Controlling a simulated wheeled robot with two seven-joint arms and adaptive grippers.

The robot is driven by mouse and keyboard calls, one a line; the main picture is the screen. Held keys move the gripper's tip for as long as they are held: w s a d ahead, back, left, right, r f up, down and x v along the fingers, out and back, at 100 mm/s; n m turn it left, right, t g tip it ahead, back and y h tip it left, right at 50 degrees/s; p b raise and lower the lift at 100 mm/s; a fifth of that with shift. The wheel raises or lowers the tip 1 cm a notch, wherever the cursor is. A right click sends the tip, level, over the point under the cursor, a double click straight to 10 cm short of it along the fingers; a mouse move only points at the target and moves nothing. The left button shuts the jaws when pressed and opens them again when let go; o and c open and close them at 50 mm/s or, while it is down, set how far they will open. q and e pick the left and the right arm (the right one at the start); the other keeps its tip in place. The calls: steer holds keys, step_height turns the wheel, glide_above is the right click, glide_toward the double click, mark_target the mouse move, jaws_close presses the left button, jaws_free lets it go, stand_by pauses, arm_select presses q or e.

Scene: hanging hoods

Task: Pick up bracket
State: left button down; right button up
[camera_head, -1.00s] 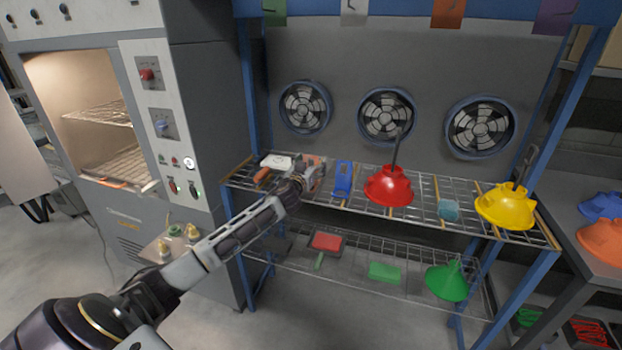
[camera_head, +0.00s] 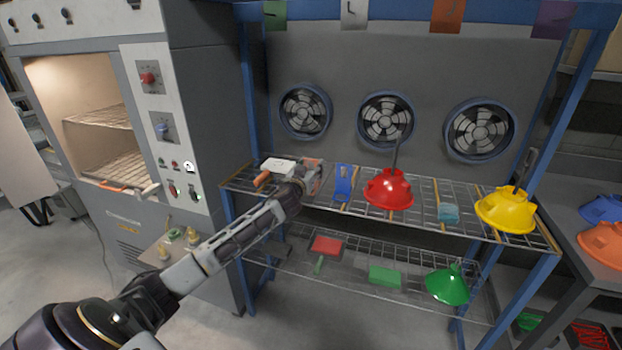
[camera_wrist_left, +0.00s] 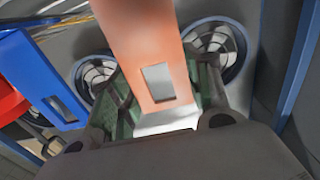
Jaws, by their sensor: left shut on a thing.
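My left gripper (camera_head: 312,178) is over the left part of the upper wire shelf (camera_head: 420,219). It is shut on an orange bracket (camera_wrist_left: 143,40), a flat piece with a square hole. In the left wrist view the bracket stands between the greenish fingers (camera_wrist_left: 160,105). In the head view the gripper mostly hides it. A blue bracket (camera_head: 343,184) stands on the shelf just right of the gripper and also shows at the left of the wrist view (camera_wrist_left: 38,80). My right gripper is not in view.
A white block (camera_head: 278,166) with an orange handle lies left of the gripper. A lower shelf holds red and green items. Fans line the back panel.

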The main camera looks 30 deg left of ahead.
arm_select(q)
steer(key=shift+r, duration=0.15)
steer(key=shift+r, duration=0.6)
step_height(320, 180, up, 8)
steer(key=shift+f+p, duration=0.2)
steer(key=shift+p, duration=0.55)
steer(key=shift+r, duration=0.55)
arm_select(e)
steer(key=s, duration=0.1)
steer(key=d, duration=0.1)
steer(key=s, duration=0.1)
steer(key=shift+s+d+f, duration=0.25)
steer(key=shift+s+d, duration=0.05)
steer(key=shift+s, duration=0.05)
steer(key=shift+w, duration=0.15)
